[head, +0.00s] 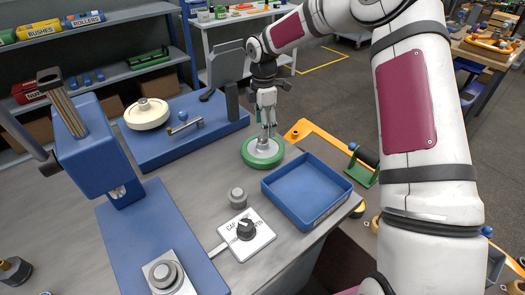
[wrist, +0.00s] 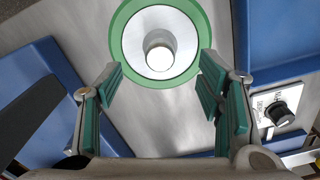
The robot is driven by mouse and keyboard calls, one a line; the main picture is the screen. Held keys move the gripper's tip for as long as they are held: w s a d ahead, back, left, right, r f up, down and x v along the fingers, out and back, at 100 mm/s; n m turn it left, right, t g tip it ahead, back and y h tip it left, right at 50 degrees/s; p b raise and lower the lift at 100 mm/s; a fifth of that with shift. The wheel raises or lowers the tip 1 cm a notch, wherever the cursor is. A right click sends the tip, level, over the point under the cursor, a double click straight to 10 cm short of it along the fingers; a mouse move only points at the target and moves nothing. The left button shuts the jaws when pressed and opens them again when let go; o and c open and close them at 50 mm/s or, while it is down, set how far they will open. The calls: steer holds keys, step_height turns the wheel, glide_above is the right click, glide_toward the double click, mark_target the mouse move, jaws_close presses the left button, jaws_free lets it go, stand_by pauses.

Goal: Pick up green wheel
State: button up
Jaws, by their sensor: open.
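The green wheel (head: 263,152) lies flat on the grey workbench, with a green rim, a light metal disc and a raised hub. In the wrist view the green wheel (wrist: 188,72) is at the top centre, with its hub standing up in the middle. My gripper (head: 267,128) points down over the wheel in the head view. In the wrist view my gripper (wrist: 160,80) is open, its green-padded fingers well apart and nothing held between them. The fingertips show just below the wheel's rim. I cannot tell the exact height between fingertips and wheel.
A blue tray (head: 345,185) stands right of the wheel. A blue fixture plate (head: 150,150) with a cream wheel (head: 147,113) lies to the left. A small grey cylinder (head: 237,197) and a white plate with a black knob (head: 247,236) are in front. A blue press (head: 90,150) stands at left.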

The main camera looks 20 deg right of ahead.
mark_target(263, 148)
steer(key=shift+a+f+b, duration=0.15)
steer(key=shift+f+b, duration=0.25)
steer(key=shift+f, duration=3.05)
steer(key=shift+c, duration=0.3)
steer(key=shift+r, duration=0.1)
jaws_close()
